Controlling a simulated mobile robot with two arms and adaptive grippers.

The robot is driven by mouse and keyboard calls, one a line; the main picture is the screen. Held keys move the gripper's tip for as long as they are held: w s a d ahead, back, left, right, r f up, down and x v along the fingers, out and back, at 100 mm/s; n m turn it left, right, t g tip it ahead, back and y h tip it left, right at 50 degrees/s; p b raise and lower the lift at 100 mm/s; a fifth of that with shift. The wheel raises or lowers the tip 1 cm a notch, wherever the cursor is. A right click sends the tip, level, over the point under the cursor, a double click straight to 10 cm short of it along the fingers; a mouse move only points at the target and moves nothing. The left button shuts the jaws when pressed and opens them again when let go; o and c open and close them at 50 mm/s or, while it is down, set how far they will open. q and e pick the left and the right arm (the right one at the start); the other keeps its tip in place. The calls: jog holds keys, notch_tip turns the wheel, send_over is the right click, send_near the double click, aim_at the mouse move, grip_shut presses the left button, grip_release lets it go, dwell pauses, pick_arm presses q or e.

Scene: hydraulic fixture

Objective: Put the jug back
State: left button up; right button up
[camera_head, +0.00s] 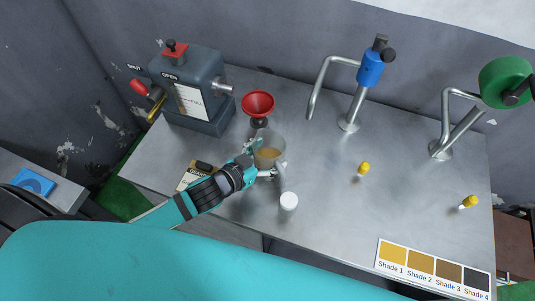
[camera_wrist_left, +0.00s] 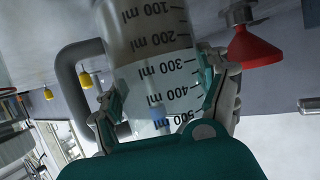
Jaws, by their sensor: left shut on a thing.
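The jug (camera_head: 268,153) is a clear measuring jug with some yellow-brown liquid at its bottom, over the middle of the metal table. In the left wrist view the jug (camera_wrist_left: 152,45) fills the middle, with black ml marks and its handle at the left. My left gripper (camera_head: 258,163) is shut on the jug's side, with a finger on either side of it in the left wrist view (camera_wrist_left: 160,95). I cannot tell whether the jug touches the table. My right gripper is not in view.
A red funnel (camera_head: 258,104) stands just behind the jug. A grey machine (camera_head: 190,85) is at the back left. A blue tap (camera_head: 370,70) and a green-wheeled pipe (camera_head: 505,82) stand right. A white round object (camera_head: 289,201), yellow-topped pieces (camera_head: 364,168) and a shade card (camera_head: 434,268) are nearby.

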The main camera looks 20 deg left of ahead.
pick_arm(q)
jog(key=shift+f, duration=0.1)
jog(key=o, duration=1.5)
jog(key=shift+c, duration=0.2)
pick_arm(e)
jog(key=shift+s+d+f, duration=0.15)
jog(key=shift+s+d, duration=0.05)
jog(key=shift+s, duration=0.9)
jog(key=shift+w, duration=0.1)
pick_arm(q)
jog(key=shift+s+a, duration=0.1)
jog(key=shift+s, duration=0.15)
jog(key=b+v, duration=0.2)
jog(key=v, duration=0.9)
jog(key=shift+s+r, duration=0.2)
jog(key=shift+r, duration=0.1)
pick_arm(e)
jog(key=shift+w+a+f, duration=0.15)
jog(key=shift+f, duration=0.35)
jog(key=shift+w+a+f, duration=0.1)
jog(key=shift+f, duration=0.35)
pick_arm(q)
jog(key=shift+a, duration=0.1)
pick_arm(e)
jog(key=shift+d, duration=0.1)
